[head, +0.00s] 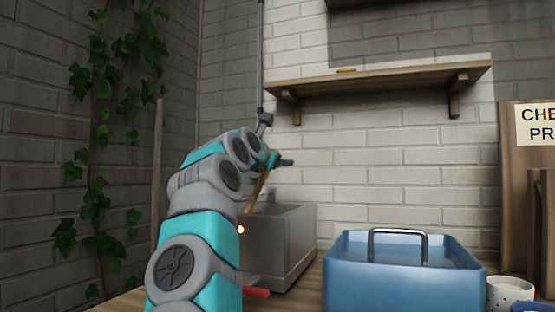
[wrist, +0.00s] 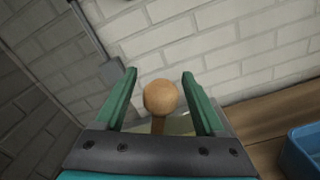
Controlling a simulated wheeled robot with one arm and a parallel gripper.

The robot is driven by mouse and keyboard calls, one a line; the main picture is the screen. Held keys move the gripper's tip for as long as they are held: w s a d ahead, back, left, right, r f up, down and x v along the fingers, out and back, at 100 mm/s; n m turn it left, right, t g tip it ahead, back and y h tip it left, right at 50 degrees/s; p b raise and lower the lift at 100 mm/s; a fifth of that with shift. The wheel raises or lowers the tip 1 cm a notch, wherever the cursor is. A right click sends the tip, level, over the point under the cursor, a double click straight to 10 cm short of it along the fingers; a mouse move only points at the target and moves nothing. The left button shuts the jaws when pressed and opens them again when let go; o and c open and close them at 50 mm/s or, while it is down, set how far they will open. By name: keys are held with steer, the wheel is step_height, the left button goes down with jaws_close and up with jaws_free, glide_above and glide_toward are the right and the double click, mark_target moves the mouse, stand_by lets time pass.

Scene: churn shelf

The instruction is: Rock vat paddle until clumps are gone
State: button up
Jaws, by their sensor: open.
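The grey metal vat (head: 290,245) stands on the wooden counter behind my arm, which hides its left part. The wooden paddle (head: 259,188) rises tilted out of the vat. In the wrist view the paddle's round knob (wrist: 160,97) sits between the two green fingers of my gripper (wrist: 163,92), with a gap on each side. My gripper (head: 282,160) is open around the upper end of the paddle. A pale patch of the vat's inside (wrist: 182,123) shows below the knob. Clumps cannot be made out.
A blue tub (head: 400,285) with a metal handle stands right of the vat, a speckled cup (head: 510,291) beyond it. A wooden shelf (head: 380,78) hangs above. A vertical pipe (head: 260,60) runs down the wall. A red handle (head: 257,292) sticks out low by my arm.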

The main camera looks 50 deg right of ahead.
steer(key=b+v, duration=0.3)
steer(key=v, duration=0.4)
steer(key=shift+a, duration=0.2)
stand_by(0.9)
